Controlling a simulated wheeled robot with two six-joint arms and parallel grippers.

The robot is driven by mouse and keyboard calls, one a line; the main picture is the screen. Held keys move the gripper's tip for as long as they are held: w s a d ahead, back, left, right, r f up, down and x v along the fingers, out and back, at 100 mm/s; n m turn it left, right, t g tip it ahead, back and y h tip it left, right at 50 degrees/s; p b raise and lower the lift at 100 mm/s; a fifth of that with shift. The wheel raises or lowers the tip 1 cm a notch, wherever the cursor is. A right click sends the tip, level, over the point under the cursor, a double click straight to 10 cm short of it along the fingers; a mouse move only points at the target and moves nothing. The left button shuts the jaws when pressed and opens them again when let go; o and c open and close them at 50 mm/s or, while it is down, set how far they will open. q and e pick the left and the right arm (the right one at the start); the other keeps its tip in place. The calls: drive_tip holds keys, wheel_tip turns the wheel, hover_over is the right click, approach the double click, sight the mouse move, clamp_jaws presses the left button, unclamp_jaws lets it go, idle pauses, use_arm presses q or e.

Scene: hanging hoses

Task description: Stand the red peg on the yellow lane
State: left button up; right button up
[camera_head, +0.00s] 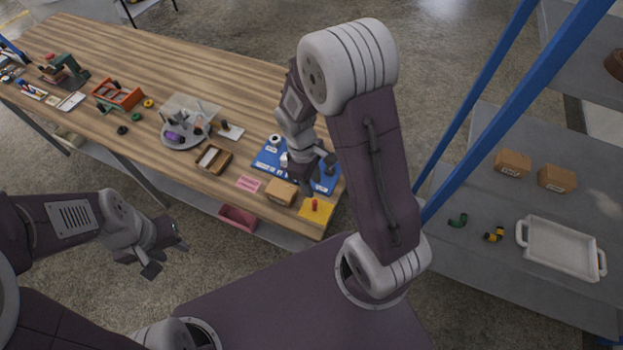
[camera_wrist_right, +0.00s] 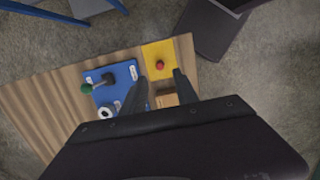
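The red peg (camera_head: 315,204) looks upright on the yellow lane (camera_head: 325,214) at the near right corner of the table. In the right wrist view the peg (camera_wrist_right: 159,65) shows as a round red top on the yellow lane (camera_wrist_right: 152,49), just past my fingertips. My right gripper (camera_head: 311,178) hangs above the table near the lane. In its wrist view the two fingers (camera_wrist_right: 161,78) are apart with nothing between them, and the peg is apart from them. My left gripper (camera_head: 166,257) is open and empty, in front of the table.
A cardboard box (camera_head: 281,192) and a blue board (camera_head: 267,155) with several parts lie beside the lane. A pink pad (camera_head: 248,184) and a wooden tray (camera_head: 213,158) are further left. A blue-framed shelf holds boxes and a white tray (camera_head: 563,248) at right.

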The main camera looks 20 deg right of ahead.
drive_tip(key=s+a+r+m+t+y, duration=0.1)
drive_tip(key=s+r+m+t, duration=0.1)
drive_tip(key=s+r+m, duration=0.3)
drive_tip(key=r+m, duration=0.1)
drive_tip(key=m, duration=0.2)
drive_tip(key=shift+a, duration=0.15)
drive_tip(key=shift+s, duration=0.15)
idle(0.4)
